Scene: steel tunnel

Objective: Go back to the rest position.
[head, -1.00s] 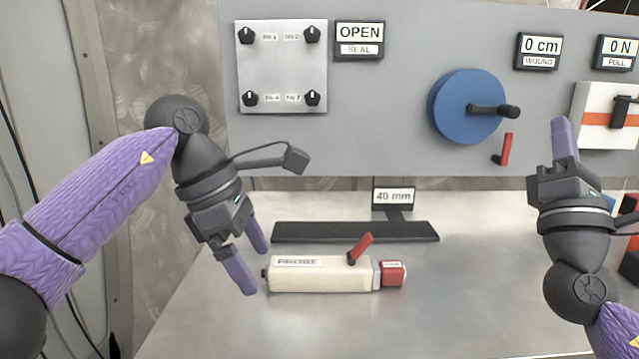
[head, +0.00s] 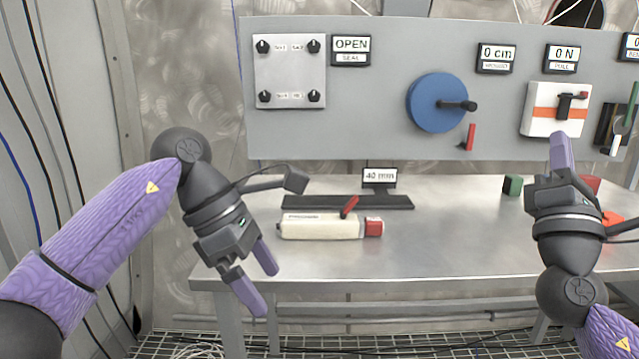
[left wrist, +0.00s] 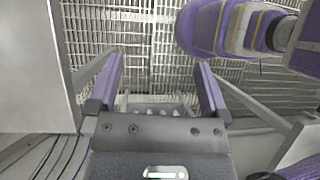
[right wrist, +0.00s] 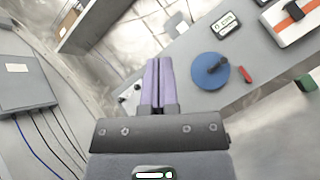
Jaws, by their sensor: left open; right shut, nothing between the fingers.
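My left gripper (head: 258,285) hangs in front of the bench's left front edge in the head view, fingers apart and empty. In the left wrist view its two purple fingers (left wrist: 160,85) are spread above the floor grating, with nothing between them. My right gripper (head: 561,152) points upward at the right of the head view. In the right wrist view its fingers (right wrist: 158,80) are pressed together with nothing between them. A cream probe (head: 318,226) with a red end cap and red lever lies on the bench, apart from both grippers.
The steel bench (head: 450,240) stands ahead, with a dark strip and a 40 mm display (head: 380,177) on it. A grey panel behind carries a blue crank wheel (head: 436,103), knobs and displays. A green block (head: 512,185) sits at right. Floor grating (head: 180,345) lies below.

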